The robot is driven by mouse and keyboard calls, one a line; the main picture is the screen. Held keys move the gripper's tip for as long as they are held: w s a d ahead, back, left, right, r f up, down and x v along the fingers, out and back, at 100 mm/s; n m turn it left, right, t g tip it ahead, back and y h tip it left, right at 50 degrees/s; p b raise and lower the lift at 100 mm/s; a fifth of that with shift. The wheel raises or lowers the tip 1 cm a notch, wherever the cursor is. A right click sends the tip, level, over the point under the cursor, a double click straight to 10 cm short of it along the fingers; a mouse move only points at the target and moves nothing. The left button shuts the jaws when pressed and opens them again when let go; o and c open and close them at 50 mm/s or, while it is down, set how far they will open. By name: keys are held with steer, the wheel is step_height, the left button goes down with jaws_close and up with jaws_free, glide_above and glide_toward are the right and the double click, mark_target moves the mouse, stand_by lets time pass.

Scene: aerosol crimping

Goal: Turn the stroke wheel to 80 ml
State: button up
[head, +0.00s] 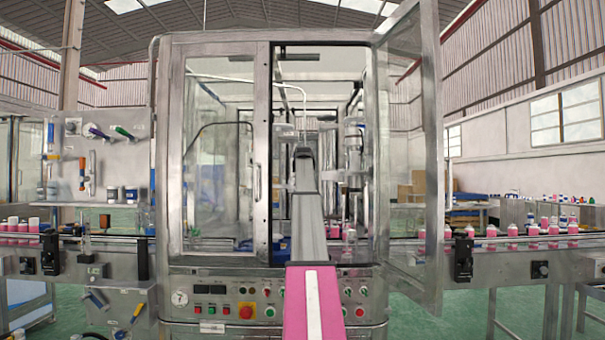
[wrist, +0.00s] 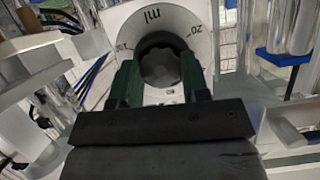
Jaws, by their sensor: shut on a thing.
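In the wrist view the stroke wheel (wrist: 160,62) is a dark scalloped knob in front of a round white dial plate (wrist: 188,22). The plate bears "ml" at the top and "20" at the upper right. The other marks are too small or partly covered to read surely. My gripper (wrist: 160,75) has a green finger on each side of the knob and is shut on it. In the head view my arm reaches through the open doorway of the machine (head: 262,130). The wheel and the fingertips are hidden there behind the arm.
The right glass door (head: 432,150) stands swung open beside my arm; the left door (head: 215,160) is shut. Metal posts (wrist: 290,25) and a blue part (wrist: 282,58) stand right of the dial. Conveyors with pink cans (head: 513,231) run on both sides. A control panel (head: 215,300) is below.

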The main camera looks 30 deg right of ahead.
steer(key=o, duration=0.9)
steer(key=shift+o, duration=0.2)
steer(key=v, duration=1.1)
steer(key=shift+s, duration=0.1)
